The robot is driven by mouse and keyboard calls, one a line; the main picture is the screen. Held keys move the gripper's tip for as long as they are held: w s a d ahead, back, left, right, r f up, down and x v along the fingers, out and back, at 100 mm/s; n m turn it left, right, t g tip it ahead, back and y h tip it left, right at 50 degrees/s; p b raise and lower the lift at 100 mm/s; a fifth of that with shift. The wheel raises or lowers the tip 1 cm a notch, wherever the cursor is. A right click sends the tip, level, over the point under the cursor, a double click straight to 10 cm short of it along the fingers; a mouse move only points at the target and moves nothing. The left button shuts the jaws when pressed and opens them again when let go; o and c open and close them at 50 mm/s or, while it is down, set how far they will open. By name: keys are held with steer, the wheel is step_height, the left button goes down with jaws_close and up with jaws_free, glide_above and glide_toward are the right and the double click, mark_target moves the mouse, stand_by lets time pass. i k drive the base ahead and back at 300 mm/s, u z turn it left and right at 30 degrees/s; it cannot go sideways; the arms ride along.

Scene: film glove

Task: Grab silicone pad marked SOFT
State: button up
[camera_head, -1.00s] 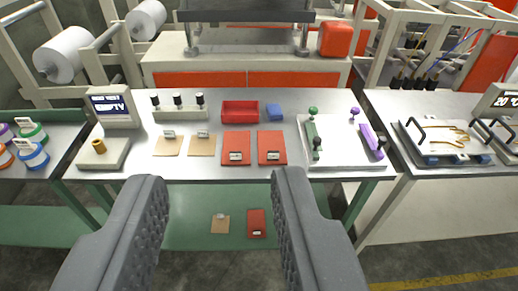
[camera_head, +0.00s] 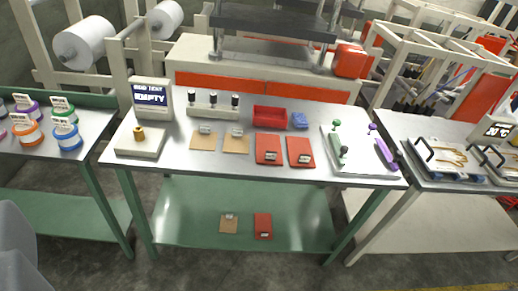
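Two red pads with small white tags lie side by side on the middle table, the left red pad (camera_head: 266,146) and the right red pad (camera_head: 298,147). Two tan pads lie to their left, the first tan pad (camera_head: 203,143) and the second tan pad (camera_head: 235,145). On the green lower shelf lie another tan pad (camera_head: 228,227) and another red pad (camera_head: 262,222). The tag lettering is too small to read, so I cannot tell which is marked SOFT. One grey finger of my gripper (camera_head: 16,255) shows at the lower left edge. The other is out of view; nothing is held in view.
Spools (camera_head: 68,137) stand on the left table. The floor in front is clear.

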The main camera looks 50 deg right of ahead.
mark_target(301, 147)
steer(key=u, duration=0.15)
steer(key=i, duration=1.9)
steer(key=z, duration=2.55)
steer(key=k, duration=0.85)
steer(key=z, duration=0.15)
steer(key=i, duration=0.65)
steer(key=u, duration=0.05)
